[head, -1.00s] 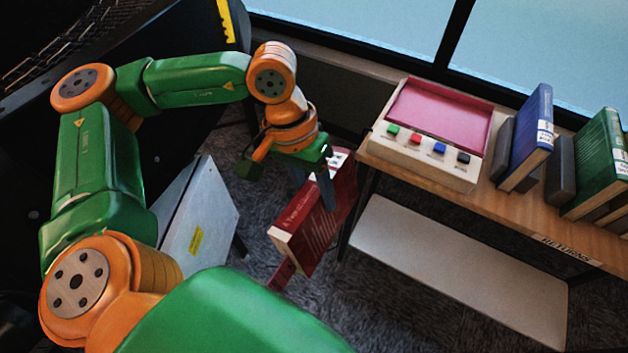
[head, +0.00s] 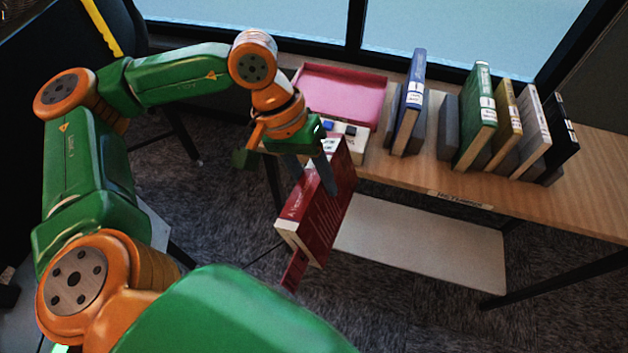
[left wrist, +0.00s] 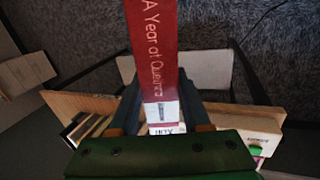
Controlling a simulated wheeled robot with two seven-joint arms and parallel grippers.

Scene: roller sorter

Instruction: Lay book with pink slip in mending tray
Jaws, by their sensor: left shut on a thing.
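My left gripper (head: 312,176) is shut on a red book (head: 322,222) and holds it in the air, tilted, in front of the table. A reddish strip (head: 293,270) hangs out of the book's lower end. In the left wrist view the red spine (left wrist: 158,50), with white lettering and a white label, lies between the fingers. A pink-lined tray (head: 345,92) with a pale front panel of coloured buttons stands at the table's left end. The book and gripper hide part of that panel. My right gripper is not in view.
Several books, among them a blue one (head: 410,100) and a green one (head: 477,125), stand between grey blocks on the wooden table (head: 590,195). A pale lower shelf (head: 425,245) lies under it. A window is behind. The table's right end is clear.

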